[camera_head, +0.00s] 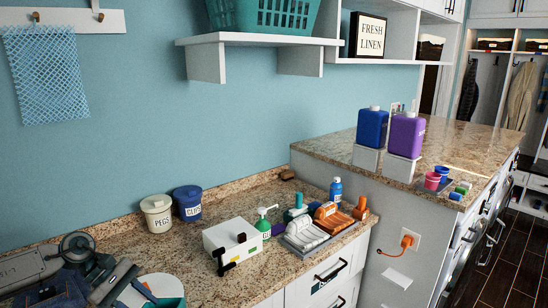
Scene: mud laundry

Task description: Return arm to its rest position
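My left arm comes in from the left, low over the granite counter (190,262). Its grey link ends in a round dark joint, and my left gripper (113,285) points down toward the front edge of the picture. Its fingertips are hard to make out, so I cannot tell whether it is open or shut. Dark blue cloth (48,292) shows just left of the gripper; I cannot tell if they touch. A white round dish (158,284) with a teal piece lies to its right. My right arm and gripper are not in view.
A cream pegs pot (157,215) and a blue pot (188,203) stand against the wall. A white box (232,240) with black parts, a green pump bottle (263,224) and a grey tray (304,242) stand further right. Detergent bottles (372,128) stand on the higher counter.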

